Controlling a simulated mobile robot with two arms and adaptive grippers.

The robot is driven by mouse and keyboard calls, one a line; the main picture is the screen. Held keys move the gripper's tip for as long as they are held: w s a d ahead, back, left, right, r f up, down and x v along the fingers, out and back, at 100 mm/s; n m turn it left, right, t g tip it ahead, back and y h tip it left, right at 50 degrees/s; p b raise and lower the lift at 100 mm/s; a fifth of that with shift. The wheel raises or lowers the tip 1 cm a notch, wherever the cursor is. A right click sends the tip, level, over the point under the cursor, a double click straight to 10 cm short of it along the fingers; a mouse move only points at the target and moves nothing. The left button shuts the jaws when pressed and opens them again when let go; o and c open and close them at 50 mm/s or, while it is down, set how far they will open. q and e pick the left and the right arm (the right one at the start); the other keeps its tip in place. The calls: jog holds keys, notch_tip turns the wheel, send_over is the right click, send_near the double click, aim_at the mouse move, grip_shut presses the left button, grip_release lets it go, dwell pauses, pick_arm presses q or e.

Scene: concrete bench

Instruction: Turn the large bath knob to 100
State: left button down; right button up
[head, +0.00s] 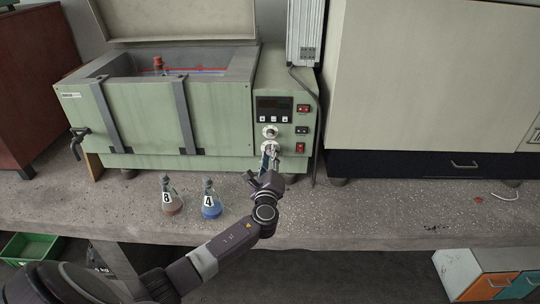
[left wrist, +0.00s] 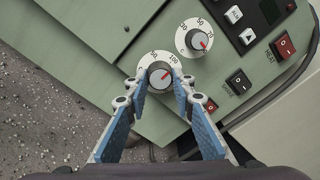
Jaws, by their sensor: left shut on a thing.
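The large bath knob (left wrist: 158,78) is the lower dial on the green water bath's (head: 150,110) front panel. Its white scale shows 50 and 100, and its red pointer points up and right, on the side of the 100 mark; the exact reading cannot be told. My left gripper (left wrist: 159,88) is shut on this knob, one blue-padded finger on each side. In the head view the left gripper (head: 268,156) reaches up to the panel and partly hides the knob. My right gripper is not in view.
A second knob (left wrist: 199,40) sits just above, with switches (left wrist: 283,45) beside it. A cable (head: 315,130) hangs right of the panel.

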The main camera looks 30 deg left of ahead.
pick_arm(q)
jog(key=shift+f, duration=0.15)
jog(key=c, duration=1.6)
grip_release()
jog(key=v, duration=1.2)
